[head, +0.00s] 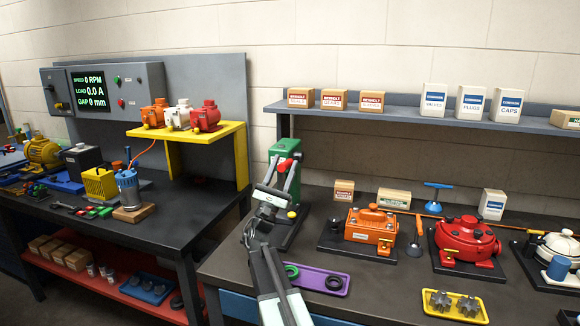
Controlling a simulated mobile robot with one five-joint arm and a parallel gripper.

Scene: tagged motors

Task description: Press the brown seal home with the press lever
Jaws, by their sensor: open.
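The green press (287,147) stands on a dark base plate at the left end of the right bench. A red part (286,165), which looks like the grip of its lever, shows in front of the press body. My gripper (282,170) is in front of the press with its jaws open, one finger on each side of the red part. I cannot tell whether they touch it. I cannot make out the brown seal; my gripper and arm cover the lower part of the press. A yellow knob (292,214) shows low on the press base.
A purple tray (318,279) with a green ring (291,271) and a black ring (334,282) lies close right of my arm. An orange housing (371,229) and a red housing (467,240) stand farther right. A gap separates the left bench (170,230).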

